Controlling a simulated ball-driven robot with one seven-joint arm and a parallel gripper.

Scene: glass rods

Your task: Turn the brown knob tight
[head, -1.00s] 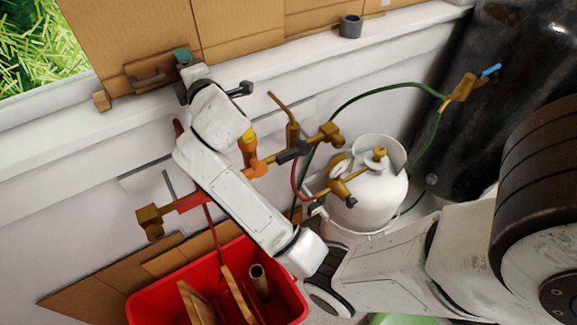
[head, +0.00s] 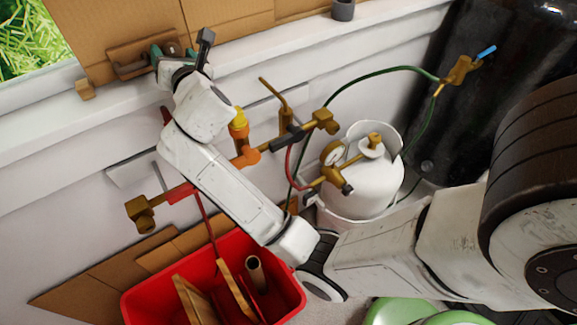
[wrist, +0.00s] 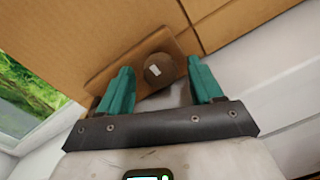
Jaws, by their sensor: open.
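The brown knob (wrist: 159,70) is round, with a small pale mark on its face, and stands on a brown plate (wrist: 120,72) in the wrist view. My gripper (wrist: 159,66) is open, its two teal fingers on either side of the knob. A narrow gap shows between the knob and each finger, and I see no contact. The knob itself cannot be made out there.
A white ledge (head: 275,38) runs along the wall. Below it are brass fittings with an orange and yellow valve (head: 240,125), a white gas cylinder (head: 365,185) with a gauge, and a green hose (head: 375,76). A red bin (head: 140,301) stands below my arm.

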